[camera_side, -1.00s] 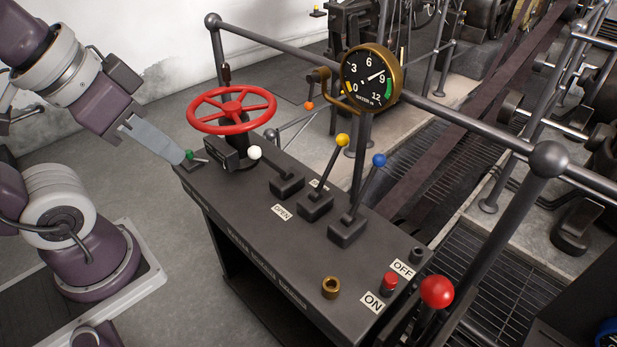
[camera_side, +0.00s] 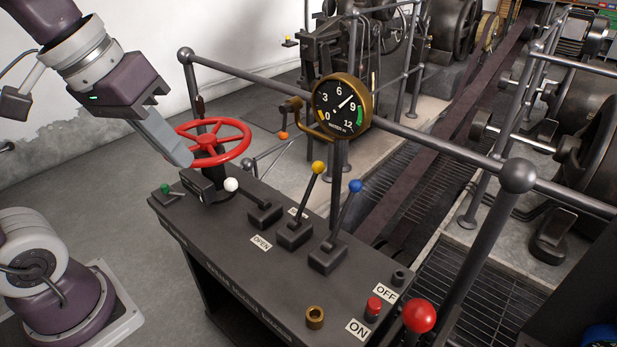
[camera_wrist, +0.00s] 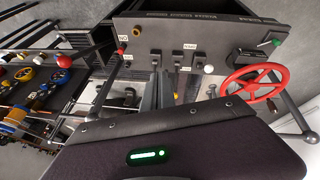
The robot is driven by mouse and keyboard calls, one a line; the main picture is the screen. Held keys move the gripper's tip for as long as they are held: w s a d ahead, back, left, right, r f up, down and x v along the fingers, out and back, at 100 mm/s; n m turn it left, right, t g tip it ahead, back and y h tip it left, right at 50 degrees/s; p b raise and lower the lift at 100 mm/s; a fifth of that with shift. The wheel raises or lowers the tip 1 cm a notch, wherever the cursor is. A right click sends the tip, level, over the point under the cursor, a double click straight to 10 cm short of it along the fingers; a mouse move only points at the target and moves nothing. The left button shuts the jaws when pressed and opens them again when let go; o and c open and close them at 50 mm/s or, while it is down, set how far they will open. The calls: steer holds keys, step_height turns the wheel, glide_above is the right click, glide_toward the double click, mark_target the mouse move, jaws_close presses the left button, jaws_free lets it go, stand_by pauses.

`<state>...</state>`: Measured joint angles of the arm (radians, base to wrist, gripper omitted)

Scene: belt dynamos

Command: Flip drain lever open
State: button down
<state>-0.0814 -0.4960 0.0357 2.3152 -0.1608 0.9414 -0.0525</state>
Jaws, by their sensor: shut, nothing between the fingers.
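The control panel (camera_side: 215,240) carries several levers; I cannot read which one is marked as the drain. A white-knobbed lever (camera_side: 231,184) leans low to the left from its black base, with an OPEN label (camera_side: 261,243) in front of that base. A yellow-knobbed lever (camera_side: 318,168) and a blue-knobbed lever (camera_side: 355,187) stand steeply, tilted right. A small green-knobbed lever (camera_side: 165,188) lies low at the left end; it also shows in the wrist view (camera_wrist: 276,42). My gripper (camera_side: 186,158) is shut and empty, above the panel's left end, overlapping the red wheel's left rim in the picture.
The red handwheel (camera_side: 213,141) stands by the panel's left end. A railing (camera_side: 430,132) and a round gauge (camera_side: 342,104) rise behind the levers. A red ball lever (camera_side: 420,316) and ON/OFF buttons are at the right end.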

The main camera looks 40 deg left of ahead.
mark_target(307, 195)
steer(key=w+a+f+n+h, duration=0.2)
steer(key=w+a+n, duration=0.35)
steer(key=w, duration=0.75)
steer(key=w+a+f+n+h, duration=0.2)
steer(key=w+a+n, duration=0.35)
steer(key=w, duration=0.75)
steer(key=w+a+f+h, duration=0.2)
steer(key=w+f, duration=0.1)
steer(key=f, duration=0.5)
steer(key=w+a+f+n+h, duration=0.1)
steer(key=w+a+f+h, duration=0.1)
steer(key=f, duration=0.6)
steer(key=shift+w+a+f+h, duration=0.15)
steer(key=shift+w+f+h, duration=0.1)
steer(key=shift+w+h, duration=0.65)
steer(key=shift+w, duration=0.1)
steer(key=x, duration=1)
steer(key=shift+s+f, duration=0.15)
steer(key=shift+s, duration=0.05)
